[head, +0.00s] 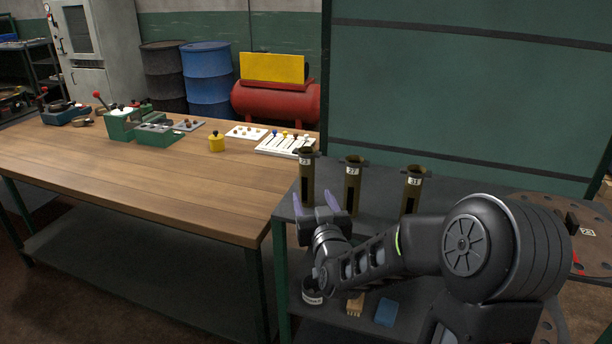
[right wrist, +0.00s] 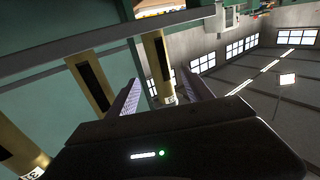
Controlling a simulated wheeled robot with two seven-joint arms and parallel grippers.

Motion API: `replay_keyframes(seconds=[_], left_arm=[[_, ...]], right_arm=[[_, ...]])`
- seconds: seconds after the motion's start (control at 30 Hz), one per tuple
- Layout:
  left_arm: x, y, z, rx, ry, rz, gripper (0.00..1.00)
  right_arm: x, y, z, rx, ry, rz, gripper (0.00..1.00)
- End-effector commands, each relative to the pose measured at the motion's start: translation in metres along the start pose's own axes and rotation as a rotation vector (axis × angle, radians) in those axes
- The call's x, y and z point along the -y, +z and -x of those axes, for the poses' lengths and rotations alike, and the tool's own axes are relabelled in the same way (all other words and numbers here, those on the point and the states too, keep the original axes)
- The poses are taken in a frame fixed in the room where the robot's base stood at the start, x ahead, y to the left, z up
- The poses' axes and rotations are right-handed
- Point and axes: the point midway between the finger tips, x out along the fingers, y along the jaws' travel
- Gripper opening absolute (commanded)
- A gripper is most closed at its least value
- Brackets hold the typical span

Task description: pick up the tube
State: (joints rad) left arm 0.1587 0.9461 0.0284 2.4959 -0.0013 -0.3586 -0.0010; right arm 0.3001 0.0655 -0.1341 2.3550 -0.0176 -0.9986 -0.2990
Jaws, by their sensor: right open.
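Three brass-brown tubes with slotted sides and white number labels stand upright on a dark bench. The left tube (head: 307,184) has a label that seems to read 23, the middle tube (head: 352,188) 27 and the right tube (head: 413,190) 31. My right gripper (head: 317,200) is open and empty, in front of the left tube. In the right wrist view the jaws (right wrist: 160,80) stand either side of one tube (right wrist: 156,60), which shows beyond and between them; contact cannot be told. Another tube (right wrist: 92,82) is to its left. My left gripper is out of view.
A wooden table (head: 180,190) at left holds a yellow knobbed weight (head: 216,142), green devices and white boards. A wooden block (head: 355,305), blue block (head: 386,312) and round labelled item (head: 312,292) lie low, near my right forearm. A green panel (head: 460,100) stands behind the tubes.

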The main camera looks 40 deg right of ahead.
Motion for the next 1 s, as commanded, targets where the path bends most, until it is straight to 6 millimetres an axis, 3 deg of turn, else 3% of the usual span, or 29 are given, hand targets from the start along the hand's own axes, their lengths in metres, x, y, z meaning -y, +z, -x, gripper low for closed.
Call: replay_keyframes(seconds=[0.3, 0.67, 1.0], left_arm=[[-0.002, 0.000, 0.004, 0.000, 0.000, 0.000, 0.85], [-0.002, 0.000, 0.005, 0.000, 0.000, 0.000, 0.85], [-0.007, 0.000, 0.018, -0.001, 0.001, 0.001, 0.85]], right_arm=[[0.000, 0.000, -0.024, 0.002, -0.001, 0.000, 0.59], [0.000, -0.001, -0.029, 0.002, -0.001, -0.001, 0.59], [0.000, -0.005, -0.071, 0.003, -0.001, 0.000, 0.59]])
